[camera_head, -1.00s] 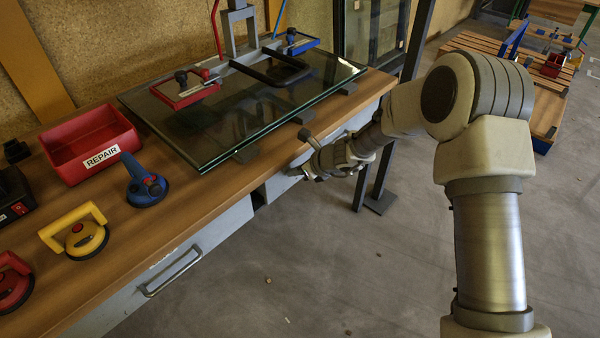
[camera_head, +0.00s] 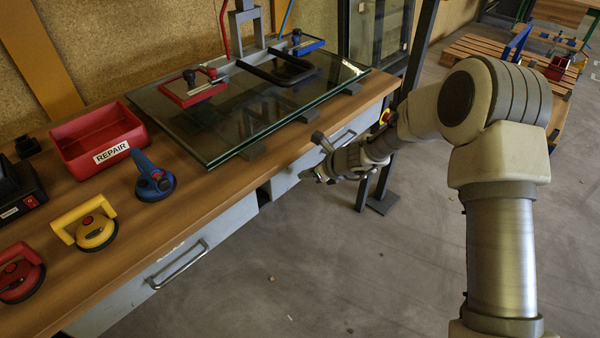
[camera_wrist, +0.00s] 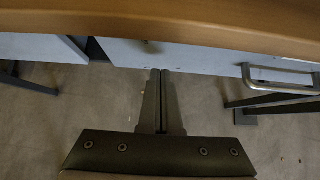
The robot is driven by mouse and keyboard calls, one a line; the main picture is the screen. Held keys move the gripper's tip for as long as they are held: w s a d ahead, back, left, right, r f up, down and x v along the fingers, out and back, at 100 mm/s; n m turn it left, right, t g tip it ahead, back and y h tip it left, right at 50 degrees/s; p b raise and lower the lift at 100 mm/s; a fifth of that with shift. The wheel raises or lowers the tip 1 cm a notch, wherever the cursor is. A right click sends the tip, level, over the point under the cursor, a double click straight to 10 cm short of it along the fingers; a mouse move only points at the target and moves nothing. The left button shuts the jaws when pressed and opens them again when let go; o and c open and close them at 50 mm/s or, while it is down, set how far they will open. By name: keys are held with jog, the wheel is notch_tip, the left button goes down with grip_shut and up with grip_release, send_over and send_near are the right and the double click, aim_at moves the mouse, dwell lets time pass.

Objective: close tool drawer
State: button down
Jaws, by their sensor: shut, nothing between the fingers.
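Two grey drawers sit under the wooden bench top. The right drawer (camera_head: 285,182) has a metal handle (camera_head: 343,140), partly behind my arm; this handle also shows at the right of the wrist view (camera_wrist: 280,82). The left drawer (camera_head: 215,232) has its own handle (camera_head: 178,265). I cannot tell which is the tool drawer. Both fronts lie near the bench edge; I cannot tell whether either is slightly open. My gripper (camera_head: 306,175) is shut and empty, just off the right drawer's front. In the wrist view its fingertips (camera_wrist: 160,72) point at the lower part of that front, left of the handle.
The bench top (camera_head: 190,200) overhangs the drawers. It carries a glass pane (camera_head: 240,120), a red REPAIR bin (camera_head: 95,140), and blue (camera_head: 152,180), yellow (camera_head: 90,228) and red (camera_head: 18,275) suction lifters. A dark post (camera_head: 395,150) stands behind my wrist. The floor in front is clear.

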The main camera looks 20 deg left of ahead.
jog(key=s+d+r+n+h+p, duration=0.1)
jog(key=s+d+r+n, duration=0.5)
jog(key=d+r, duration=0.5)
jog(key=s+d+r+n+h+p, duration=0.1)
jog(key=s+d+r+n, duration=0.5)
jog(key=d+r, duration=0.5)
jog(key=s+d+r+n+t+h, duration=0.1)
jog(key=s+d+r+n+h, duration=0.3)
jog(key=s+d, duration=0.4)
jog(key=s+d+r+n+t+h, duration=0.2)
jog(key=s+d+r+n, duration=0.2)
jog(key=s+d+n, duration=0.3)
notch_tip(320, 180, up, 15)
jog(key=s+d+m+p, duration=0.1)
jog(key=p, duration=1.4)
jog(key=shift+d, duration=0.25)
jog(key=shift+a+f, duration=0.15)
